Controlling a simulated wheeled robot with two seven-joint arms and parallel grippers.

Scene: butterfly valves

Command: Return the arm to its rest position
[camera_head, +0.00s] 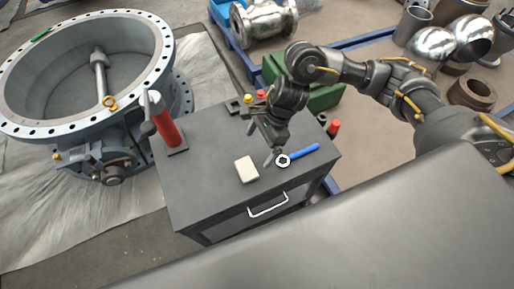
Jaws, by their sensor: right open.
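My right arm (408,92) comes in from the right and reaches over the dark grey tool cabinet (209,199). My right gripper (271,150) points down above the cabinet top, open, with nothing seen between its fingers. It is close to the ring end of a blue-handled wrench (304,154); whether it touches the wrench I cannot tell. A cream block (246,169) lies just left of and in front of the wrench. My left gripper is not in view.
A large grey butterfly valve (113,150) with a bolted flange stands at left on a plastic sheet. A red cylinder (163,121) stands on the cabinet's left side. A green box (325,95) sits behind the arm. Metal pipe fittings (433,43) lie at the back right.

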